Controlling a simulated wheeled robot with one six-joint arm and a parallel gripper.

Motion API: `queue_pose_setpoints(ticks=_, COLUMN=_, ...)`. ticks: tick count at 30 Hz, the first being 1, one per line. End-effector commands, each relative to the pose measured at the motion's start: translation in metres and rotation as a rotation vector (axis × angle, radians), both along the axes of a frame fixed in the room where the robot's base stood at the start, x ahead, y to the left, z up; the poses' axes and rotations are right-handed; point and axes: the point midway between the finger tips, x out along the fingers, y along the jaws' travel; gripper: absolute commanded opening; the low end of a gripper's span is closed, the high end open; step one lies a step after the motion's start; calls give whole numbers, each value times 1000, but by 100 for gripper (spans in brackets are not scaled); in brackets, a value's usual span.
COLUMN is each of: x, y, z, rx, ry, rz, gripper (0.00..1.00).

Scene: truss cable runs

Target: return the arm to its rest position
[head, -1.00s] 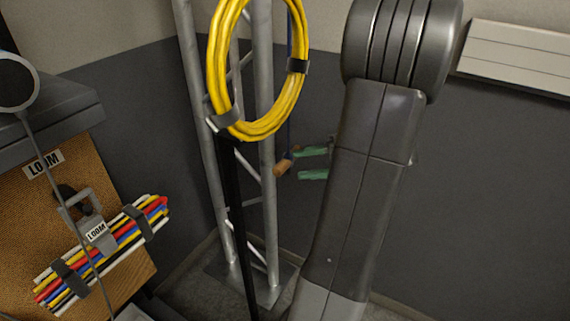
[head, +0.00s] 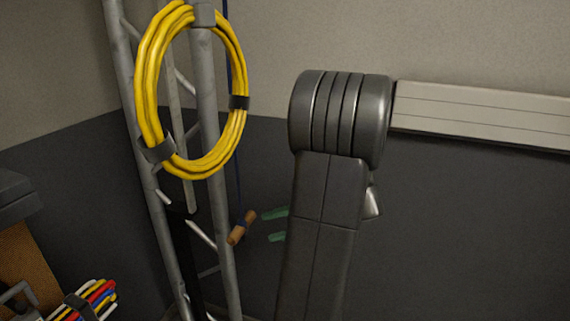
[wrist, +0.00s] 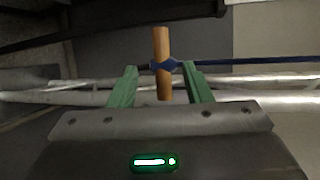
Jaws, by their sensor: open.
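My gripper (head: 264,227) is open, its two green fingers pointing left towards the truss in the head view. My arm rises in front of the camera and hides the gripper's body. A wooden toggle (head: 241,227) hangs on a blue cord (head: 238,180) just left of the fingertips, with a small gap. In the wrist view the toggle (wrist: 162,45) shows upright between and beyond the fingertips of my gripper (wrist: 160,68), with the blue cord (wrist: 250,62) tied round its middle. Nothing is gripped.
A coil of yellow cable (head: 152,75) hangs on the grey metal truss (head: 208,120) at left. A pale wall trunking (head: 480,112) runs along the right wall. A bundle of coloured cables (head: 98,297) lies at the lower left. The dark wall right of my arm is clear.

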Motion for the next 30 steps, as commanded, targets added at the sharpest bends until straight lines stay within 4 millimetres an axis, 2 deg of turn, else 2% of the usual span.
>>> queue_pose_setpoints(ticks=9, x=-5, y=61, z=-16, rx=0, ry=0, rz=5, gripper=45)
queue_pose_setpoints(ticks=16, x=-6, y=99, z=-25, rx=2, ry=0, rz=4, gripper=45)
queue_pose_setpoints(ticks=23, x=-7, y=117, z=-28, rx=2, ry=-1, rz=1, gripper=45)
queue_pose_setpoints(ticks=30, x=-7, y=117, z=-25, rx=2, ry=-1, rz=0, gripper=45)
